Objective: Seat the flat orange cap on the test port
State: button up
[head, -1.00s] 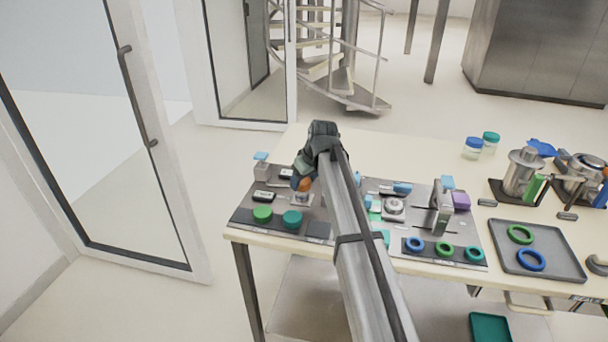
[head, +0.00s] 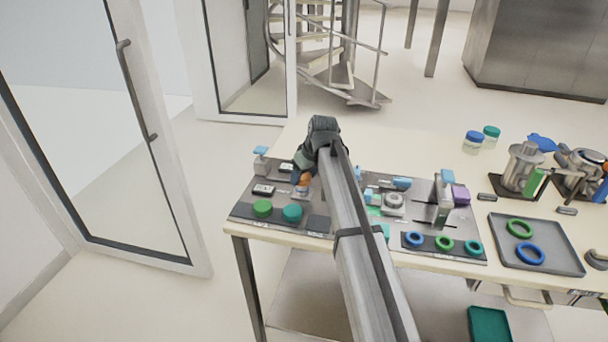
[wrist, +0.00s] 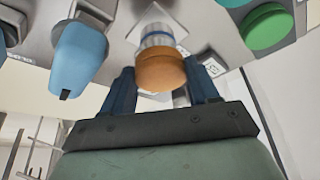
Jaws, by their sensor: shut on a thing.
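The flat orange cap (wrist: 160,72) is between the two blue fingers of my gripper (wrist: 162,88) in the wrist view, and the fingers are shut on it. A silver cylindrical port with a blue ring (wrist: 157,34) lines up with the cap's far face. The two look very close or touching; I cannot tell whether the cap is fully seated. In the head view the orange cap (head: 304,179) shows below my gripper (head: 303,176), just above the silver port (head: 301,191). My arm hides part of the board.
A green cap (head: 262,207) and a teal cap (head: 292,213) stand on the board in front of the port. A blue-handled fitting (head: 261,152) is behind left; its handle (wrist: 78,60) is near my fingers in the wrist view. A grey tray (head: 560,262) holds rings.

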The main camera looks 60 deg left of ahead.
jog(key=shift+f, duration=1)
dwell(1.6)
jog(key=o, duration=1.1)
jog(key=shift+o, duration=0.4)
jog(key=shift+o, duration=0.8)
jog(key=shift+w, duration=0.1)
jog(key=shift+r, duration=4)
